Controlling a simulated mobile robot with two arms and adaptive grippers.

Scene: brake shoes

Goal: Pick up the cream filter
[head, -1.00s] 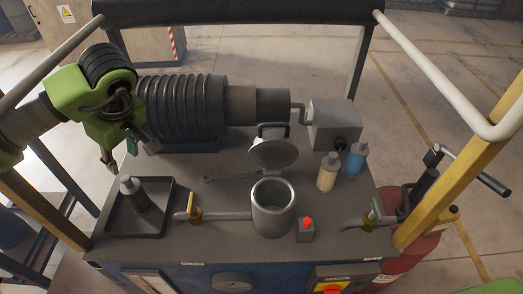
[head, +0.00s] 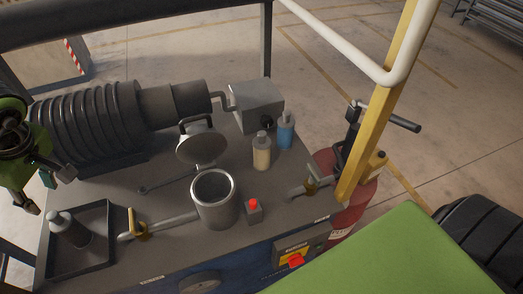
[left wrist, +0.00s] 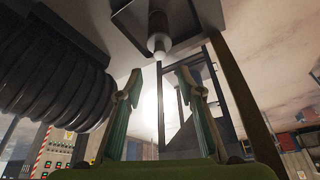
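The cream filter (head: 261,152) is a small upright bottle with a grey top. It stands on the right part of the bench top, beside the blue filter (head: 286,130). My left gripper (head: 38,194) is at the left edge of the head view, near the dark ribbed cylinder and far from the cream filter. In the left wrist view my left gripper (left wrist: 158,88) has its two fingers apart with nothing between them. The cream filter cannot be made out in that view. My right gripper is not in view.
A tray (head: 107,251) with a dark filter (head: 70,230) is at the left. An open metal pot (head: 214,210) with raised lid (head: 201,144), a red-button box (head: 254,212) and a grey box (head: 257,104) stand near the cream filter. A yellow post (head: 385,110) rises at the right.

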